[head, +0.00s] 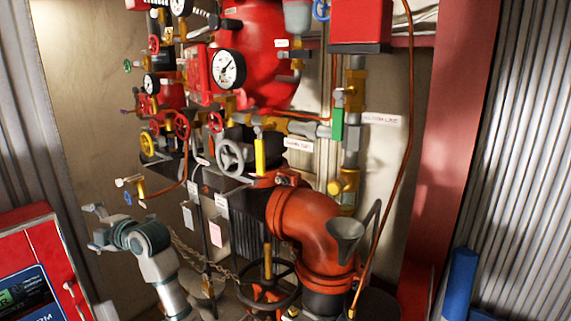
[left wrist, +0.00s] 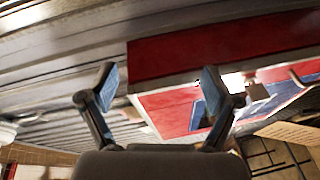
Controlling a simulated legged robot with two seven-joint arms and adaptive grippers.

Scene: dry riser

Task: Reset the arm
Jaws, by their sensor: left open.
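My left gripper (head: 94,228) is at the lower left of the head view, its fingers spread and pointing left, with nothing between them. In the left wrist view my left gripper (left wrist: 160,84) shows two separate blue-tipped fingers with a gap between them. It is left of the valve assembly and apart from it. Which part the task calls the arm cannot be told. A yellow upright handle (head: 261,155) and a green handle (head: 338,124) show on the pipework. My right gripper is not in view.
A red panel with a screen (head: 35,270) stands at the lower left, near my left gripper. A grey handwheel (head: 231,158), a red pipe elbow (head: 306,222) and a black handwheel (head: 268,290) fill the middle. A hanging chain (head: 190,252) is right of my left arm.

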